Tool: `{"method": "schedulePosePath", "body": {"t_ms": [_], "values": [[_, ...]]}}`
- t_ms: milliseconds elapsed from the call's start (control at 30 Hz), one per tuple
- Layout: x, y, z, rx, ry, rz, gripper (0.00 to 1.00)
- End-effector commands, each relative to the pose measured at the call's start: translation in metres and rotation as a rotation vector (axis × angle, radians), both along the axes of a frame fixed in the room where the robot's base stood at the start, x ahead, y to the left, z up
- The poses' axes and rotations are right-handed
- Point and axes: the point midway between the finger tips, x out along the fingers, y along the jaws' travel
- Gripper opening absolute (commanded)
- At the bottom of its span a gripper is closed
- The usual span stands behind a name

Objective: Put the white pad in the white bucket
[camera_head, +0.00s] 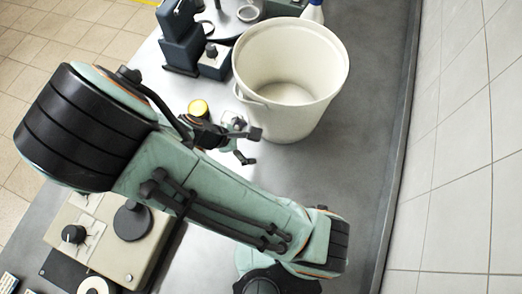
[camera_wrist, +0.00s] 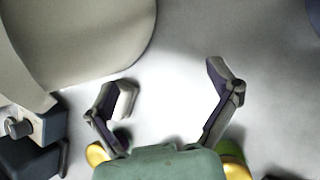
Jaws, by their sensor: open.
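The white bucket (camera_head: 290,75) stands upright and looks empty at the upper middle of the head view. Its wall also fills the upper left of the wrist view (camera_wrist: 85,40). My gripper (camera_head: 250,146) is beside the bucket's near side, outside it and low.
Dark blue equipment (camera_head: 182,40) is left of the bucket. A beige device with black knobs (camera_head: 110,235) sits at lower left. A tiled wall (camera_head: 455,140) bounds the right. The grey counter (camera_head: 365,130) is clear right of the bucket.

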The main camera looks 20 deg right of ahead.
Motion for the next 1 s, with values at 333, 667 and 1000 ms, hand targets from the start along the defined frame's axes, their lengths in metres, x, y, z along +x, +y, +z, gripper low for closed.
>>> {"method": "schedulePosePath", "body": {"t_ms": [333, 667, 1000], "values": [[-0.079, 0.021, 0.117, 0.558, -0.1, -0.893, 0.88], [-0.129, 0.014, 0.163, 0.601, -0.229, -1.193, 0.8], [-0.13, 0.014, 0.164, 0.599, -0.234, -1.204, 0.8]]}}
